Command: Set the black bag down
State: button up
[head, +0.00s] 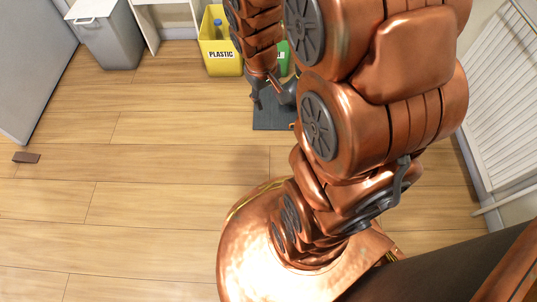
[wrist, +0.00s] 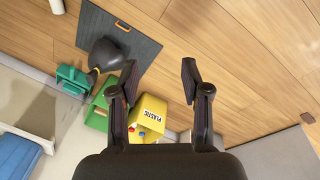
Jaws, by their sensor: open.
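The black bag (wrist: 106,55) is a dark rounded bundle with a narrow neck. In the wrist view it rests on a dark grey mat (wrist: 142,42), beside the green bin. My gripper (wrist: 159,72) is open, with nothing between its fingers. The bag lies just to the left of the left finger; I cannot tell whether they touch. In the head view my gripper (head: 269,98) hangs near the mat (head: 270,120), and my arm hides part of that area. I cannot make out the bag clearly there.
A yellow bin marked PLASTIC (head: 221,57) stands beside a green bin (wrist: 97,117), near a teal object (wrist: 71,78). A grey bin (head: 110,40) stands at the back left. A brown block (head: 26,157) lies on the floor. A white radiator (head: 503,95) is on the right. The left floor is mostly clear.

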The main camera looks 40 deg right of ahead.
jog(key=s+a+r+g+y, duration=0.1)
jog(key=s+a+r, duration=0.2)
jog(key=s+a, duration=0.3)
jog(key=s+a+r+g, duration=0.2)
jog(key=s+a, duration=0.4)
jog(key=s, duration=0.5)
jog(key=shift+s+a+r+n+g+y, duration=0.3)
jog(key=shift+r+n+y, duration=0.1)
jog(key=shift+r, duration=0.4)
jog(key=shift+r, duration=0.1)
notch_tip(320, 180, up, 43)
jog(key=t+p, duration=0.1)
jog(key=p, duration=3.9)
jog(key=shift+d+p, duration=0.15)
jog(key=shift+p, duration=0.25)
jog(key=shift+s, duration=0.1)
